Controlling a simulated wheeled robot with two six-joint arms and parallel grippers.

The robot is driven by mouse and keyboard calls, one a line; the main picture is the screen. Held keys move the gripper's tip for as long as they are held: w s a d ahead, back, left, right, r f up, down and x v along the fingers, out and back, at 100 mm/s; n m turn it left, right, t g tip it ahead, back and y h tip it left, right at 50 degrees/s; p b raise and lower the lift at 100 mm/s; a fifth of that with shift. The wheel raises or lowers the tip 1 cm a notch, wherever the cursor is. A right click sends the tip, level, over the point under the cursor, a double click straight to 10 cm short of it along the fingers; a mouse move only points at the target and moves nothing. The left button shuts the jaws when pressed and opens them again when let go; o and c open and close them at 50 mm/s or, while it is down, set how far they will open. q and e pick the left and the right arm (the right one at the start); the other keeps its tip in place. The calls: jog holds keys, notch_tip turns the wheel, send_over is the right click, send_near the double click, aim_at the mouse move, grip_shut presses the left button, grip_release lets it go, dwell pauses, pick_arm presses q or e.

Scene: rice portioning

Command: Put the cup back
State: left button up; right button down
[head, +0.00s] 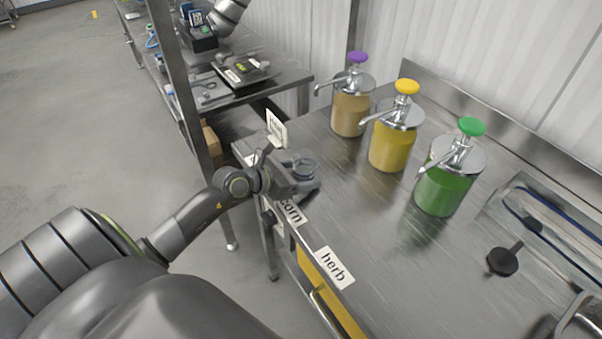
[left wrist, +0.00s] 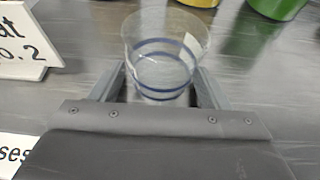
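A clear glass cup (left wrist: 165,62) with blue rings stands upright between the fingers of my left gripper (left wrist: 160,92) in the left wrist view. The fingers lie against its two sides, low on the cup. In the head view the cup (head: 304,168) and my left gripper (head: 302,184) are at the left end of the steel counter (head: 345,215). The gripper hides part of the cup, and I cannot tell whether its base touches the counter. My right gripper is not in view.
Pump jars with a purple (head: 352,105), a yellow (head: 391,145) and a green top (head: 446,185) stand behind on the counter. A white card (head: 276,128) stands near the gripper. A black knob (head: 502,262) is at right.

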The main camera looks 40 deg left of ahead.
pick_arm(q)
jog(key=shift+r, duration=0.15)
jog(key=v, duration=1.2)
jog(key=shift+p, duration=0.4)
